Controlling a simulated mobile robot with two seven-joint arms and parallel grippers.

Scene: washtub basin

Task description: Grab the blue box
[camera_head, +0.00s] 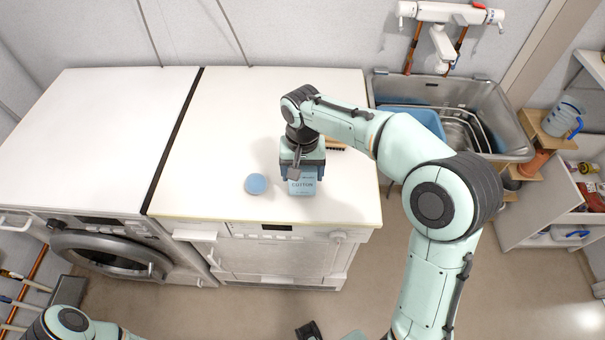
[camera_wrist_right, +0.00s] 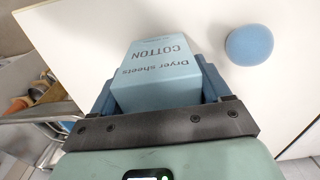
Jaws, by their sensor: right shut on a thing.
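The blue box (camera_head: 301,187) is at the front part of the white counter top, below my right gripper (camera_head: 302,172) in the head view. In the right wrist view the blue box (camera_wrist_right: 157,72), printed "Dryer sheets COTTON", sits between the two fingers of my right gripper (camera_wrist_right: 160,85). The gripper is shut on it, one finger on each side. I cannot tell whether the box touches the counter. Part of my left arm shows at the lower left of the head view, but its gripper fingers are not seen.
A round blue object (camera_head: 256,184) lies on the counter just left of the box; it also shows in the right wrist view (camera_wrist_right: 249,45). A brush-like brown item (camera_head: 336,145) is partly hidden behind my right arm. A metal sink (camera_head: 480,95) holding a blue tub (camera_head: 424,117) stands at right. The counter's left side is clear.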

